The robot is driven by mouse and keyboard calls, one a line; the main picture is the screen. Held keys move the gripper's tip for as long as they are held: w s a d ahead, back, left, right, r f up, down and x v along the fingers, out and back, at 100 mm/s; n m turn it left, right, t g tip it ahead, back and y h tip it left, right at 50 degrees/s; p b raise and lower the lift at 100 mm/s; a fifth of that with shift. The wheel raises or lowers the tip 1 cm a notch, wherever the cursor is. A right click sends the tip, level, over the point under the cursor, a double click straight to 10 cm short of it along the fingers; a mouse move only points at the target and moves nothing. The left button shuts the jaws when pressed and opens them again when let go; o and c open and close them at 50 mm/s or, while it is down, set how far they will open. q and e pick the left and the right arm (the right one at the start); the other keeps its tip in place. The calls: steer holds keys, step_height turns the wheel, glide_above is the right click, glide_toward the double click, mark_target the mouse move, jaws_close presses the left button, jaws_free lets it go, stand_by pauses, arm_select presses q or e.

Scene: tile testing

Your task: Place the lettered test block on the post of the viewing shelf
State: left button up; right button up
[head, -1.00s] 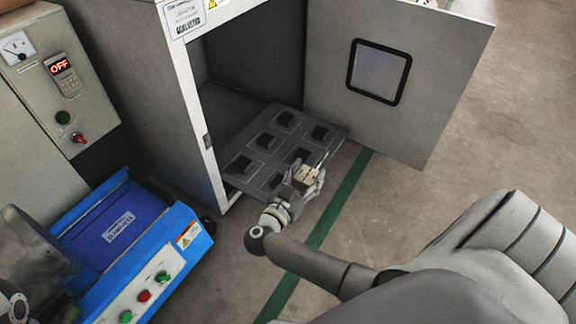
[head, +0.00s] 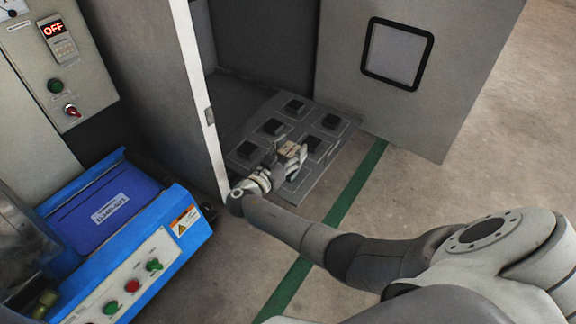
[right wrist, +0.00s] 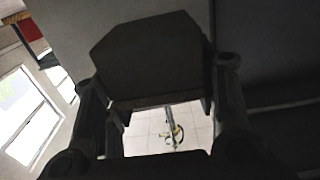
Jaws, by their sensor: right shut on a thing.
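The viewing shelf (head: 318,172) is a dark grey slab in the open cabinet's doorway, with several square black posts, one of them the back post (head: 293,106). My right gripper (head: 291,163) is over the shelf's front part and is shut on the lettered test block (head: 289,149), small and beige with dark marks on top. The gripper hides part of the shelf's front. I cannot tell the block's height above the shelf. My left gripper is not in view.
The cabinet's left wall edge (head: 205,110) stands close to my right gripper. The open door (head: 440,90) with a window is at the right. A blue machine (head: 165,225) with buttons and a control panel (head: 58,60) reading OFF are at the left. The floor at right is clear.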

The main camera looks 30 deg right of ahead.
mark_target(287, 159)
steer(key=shift+w+f+b, duration=0.55)
steer(key=shift+w+f, duration=0.1)
step_height(287, 159, down, 3)
steer(key=b, duration=0.3)
steer(key=shift+f, duration=0.15)
steer(key=o, duration=1.3)
steer(key=shift+a+p, duration=0.25)
steer(key=shift+p, duration=0.05)
steer(key=p+v, duration=0.3)
steer(key=v, duration=0.8)
steer(key=shift+s+a, duration=0.15)
steer(key=shift+a, duration=0.05)
